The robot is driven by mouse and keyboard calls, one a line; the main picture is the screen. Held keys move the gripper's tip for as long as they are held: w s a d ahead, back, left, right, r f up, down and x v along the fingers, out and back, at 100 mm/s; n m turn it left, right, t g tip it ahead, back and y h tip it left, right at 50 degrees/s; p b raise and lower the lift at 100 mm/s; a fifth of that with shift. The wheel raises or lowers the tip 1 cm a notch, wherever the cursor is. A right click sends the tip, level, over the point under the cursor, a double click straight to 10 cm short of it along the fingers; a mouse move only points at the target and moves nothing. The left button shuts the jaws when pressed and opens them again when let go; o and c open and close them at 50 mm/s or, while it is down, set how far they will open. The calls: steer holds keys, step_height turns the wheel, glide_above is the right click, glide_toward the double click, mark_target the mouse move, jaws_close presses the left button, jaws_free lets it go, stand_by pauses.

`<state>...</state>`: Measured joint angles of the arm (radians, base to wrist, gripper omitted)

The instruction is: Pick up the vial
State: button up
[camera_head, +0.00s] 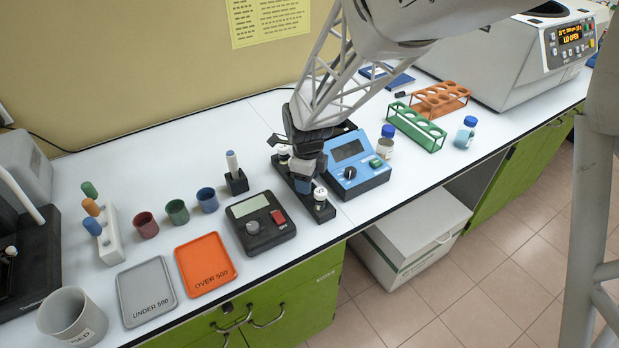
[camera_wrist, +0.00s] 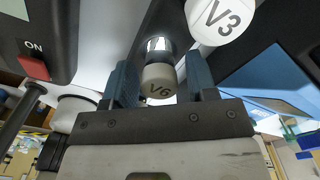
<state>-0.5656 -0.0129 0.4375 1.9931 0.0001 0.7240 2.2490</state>
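A vial with a white cap marked V6 (camera_wrist: 159,83) stands between the two blue fingers of my gripper (camera_wrist: 160,62) in the wrist view. A strip of space shows between the cap and the right finger, so the gripper looks open around it. A second vial, capped V3 (camera_wrist: 220,18), is close beside the right finger. In the head view my gripper (camera_head: 305,184) is down over a black rack (camera_head: 323,211). One white-capped vial (camera_head: 320,193) stands at its front end and another (camera_head: 284,153) at its back; my gripper hides the middle.
A blue instrument (camera_head: 355,165) is right of the rack, and a dark meter (camera_head: 260,222) is left of it. A single holder with a vial (camera_head: 234,170) stands behind the meter. Orange (camera_head: 205,262) and grey (camera_head: 146,290) trays lie farther left.

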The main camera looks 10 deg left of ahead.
steer(key=c, duration=0.8)
steer(key=shift+o, duration=0.2)
steer(key=shift+r, duration=0.1)
steer(key=shift+r, duration=4.95)
steer(key=w+r, duration=0.2)
steer(key=w, duration=0.6)
steer(key=w+r, duration=0.2)
steer(key=w, duration=0.6)
steer(key=shift+w+r, duration=0.15)
steer(key=shift+r, duration=0.2)
